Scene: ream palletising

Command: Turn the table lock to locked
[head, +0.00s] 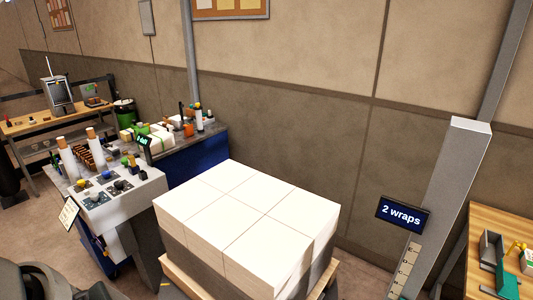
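A pale control console (147,189) stands at the left, with several small knobs and buttons on dark plates on its sloped top. A yellow button (82,185), a blue one (107,175) and a dark knob (121,185) show there. The labels are too small to read, so I cannot tell which control is the table lock or how it is turned. Neither of my grippers is in view.
A block of white reams (245,215) on a wooden pallet fills the middle, close right of the console. A post carries a "2 wraps" sign (402,213). A cluttered bench (210,160) stands behind the console. A wooden table (500,225) is at right.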

